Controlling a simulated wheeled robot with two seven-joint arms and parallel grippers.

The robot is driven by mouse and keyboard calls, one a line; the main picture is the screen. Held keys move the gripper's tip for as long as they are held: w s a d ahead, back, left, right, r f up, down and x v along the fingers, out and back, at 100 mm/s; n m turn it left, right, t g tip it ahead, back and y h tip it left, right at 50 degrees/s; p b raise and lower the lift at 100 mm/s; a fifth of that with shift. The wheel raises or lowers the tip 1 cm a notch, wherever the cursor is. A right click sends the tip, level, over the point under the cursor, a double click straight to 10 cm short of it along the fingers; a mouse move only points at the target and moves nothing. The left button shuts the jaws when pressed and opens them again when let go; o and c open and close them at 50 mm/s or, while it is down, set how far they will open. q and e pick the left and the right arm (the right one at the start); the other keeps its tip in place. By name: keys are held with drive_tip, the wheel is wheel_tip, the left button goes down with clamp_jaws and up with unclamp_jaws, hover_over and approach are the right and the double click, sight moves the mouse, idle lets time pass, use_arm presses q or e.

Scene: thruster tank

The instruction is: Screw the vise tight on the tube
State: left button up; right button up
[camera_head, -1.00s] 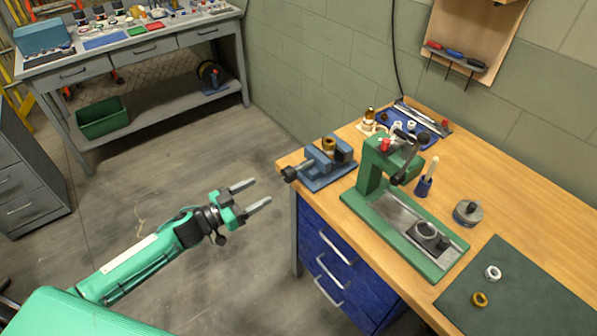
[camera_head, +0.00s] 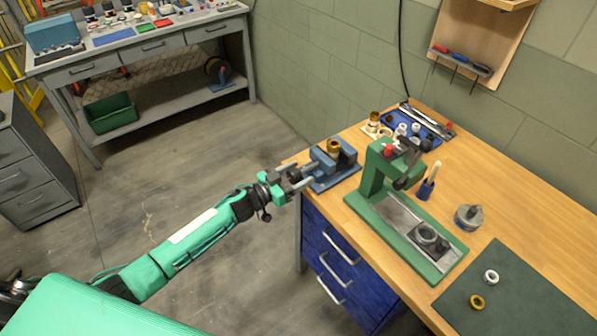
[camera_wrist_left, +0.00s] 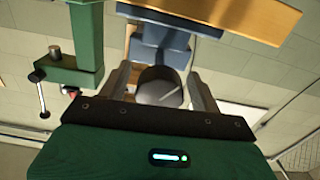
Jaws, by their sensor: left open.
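The blue vise (camera_head: 333,168) stands at the left corner of the wooden bench, with a brass-coloured tube (camera_head: 334,146) upright in it. My left gripper (camera_head: 299,179) is at the vise's near left end, around its dark screw knob. In the left wrist view the dark round knob (camera_wrist_left: 160,88) sits between the two open fingers (camera_wrist_left: 160,92), and the blue vise body (camera_wrist_left: 160,45) is behind it. I cannot tell whether the fingers touch the knob. The tube does not show clearly in the wrist view. My right gripper is not in view.
A green press (camera_head: 385,170) stands right of the vise; its green frame also shows in the left wrist view (camera_wrist_left: 85,40). A blue tray (camera_head: 415,128) with small parts lies behind. A dark green mat (camera_head: 520,290) with two rings lies at right. The floor left of the bench is clear.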

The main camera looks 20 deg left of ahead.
use_arm(q)
drive_tip(key=shift+w+d, duration=0.2)
drive_tip(key=c, duration=1)
drive_tip(key=shift+o, duration=0.2)
